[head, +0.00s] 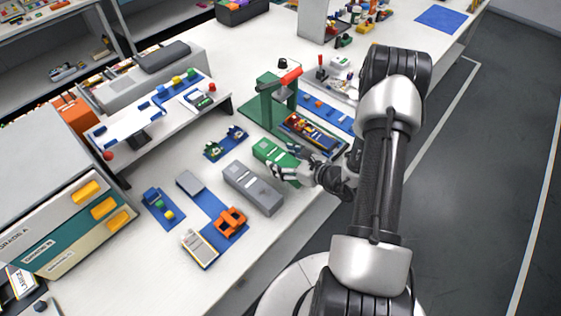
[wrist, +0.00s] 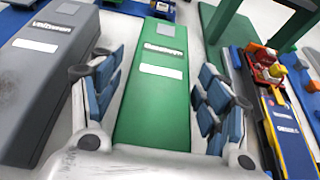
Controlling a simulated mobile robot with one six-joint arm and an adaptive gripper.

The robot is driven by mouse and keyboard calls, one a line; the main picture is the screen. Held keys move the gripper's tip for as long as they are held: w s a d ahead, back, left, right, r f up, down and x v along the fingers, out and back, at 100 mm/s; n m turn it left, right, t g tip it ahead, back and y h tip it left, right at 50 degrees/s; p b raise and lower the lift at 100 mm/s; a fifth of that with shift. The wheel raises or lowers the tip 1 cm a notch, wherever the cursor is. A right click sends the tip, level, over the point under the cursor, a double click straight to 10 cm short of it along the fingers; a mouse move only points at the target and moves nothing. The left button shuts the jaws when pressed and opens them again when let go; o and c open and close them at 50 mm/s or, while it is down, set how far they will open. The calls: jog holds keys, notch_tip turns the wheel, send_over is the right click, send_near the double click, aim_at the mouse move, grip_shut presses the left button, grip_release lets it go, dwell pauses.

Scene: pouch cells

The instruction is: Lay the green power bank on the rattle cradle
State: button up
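The green power bank (head: 272,152) is a long green block lying on the white table. In the wrist view it (wrist: 157,100) has a pale label and lies between the fingers of my gripper (wrist: 155,82). The fingers are open, one on each side, with gaps of white table beside the block. In the head view my gripper (head: 287,169) covers its near end. An orange cradle-like holder (head: 231,220) stands on a blue mat at the lower left. I cannot tell for sure that it is the rattle cradle.
A grey block (head: 252,188) lies close left of the green one. To the right are a tray with coloured parts (head: 312,134) and a green press frame (head: 268,108) with a red handle. A small blue holder (head: 225,143) with green parts lies further left.

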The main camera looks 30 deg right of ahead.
jog(key=c, duration=1.1)
jog(key=shift+c, duration=0.3)
jog(key=shift+r, duration=0.15)
